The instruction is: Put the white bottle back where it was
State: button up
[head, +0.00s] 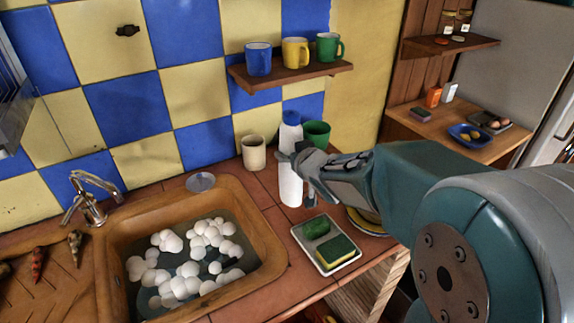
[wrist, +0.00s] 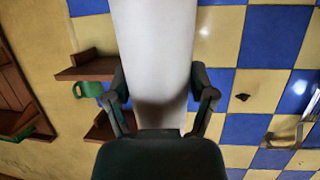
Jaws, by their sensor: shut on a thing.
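My gripper (head: 297,168) reaches in from the right and is closed around the bottle's middle. In the wrist view the white bottle (wrist: 153,50) fills the centre between my two fingers (wrist: 160,95), which press on its sides. I cannot tell whether the bottle's base touches the counter or hangs just above it.
A cream cup (head: 253,153) is left of the bottle, and a green cup (head: 317,133) is close behind it. A tray with sponges (head: 326,246) lies in front. The sink (head: 262,225) is at left. A mug shelf (head: 290,78) hangs above.

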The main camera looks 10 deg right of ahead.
jog(key=w+f, duration=0.6)
jog(key=f, duration=0.3)
jog(key=shift+w+d+f, duration=0.3)
jog(key=shift+d, duration=0.1)
jog(key=shift+f, duration=0.1)
jog(key=o, duration=1.1)
jog(key=shift+c, duration=0.2)
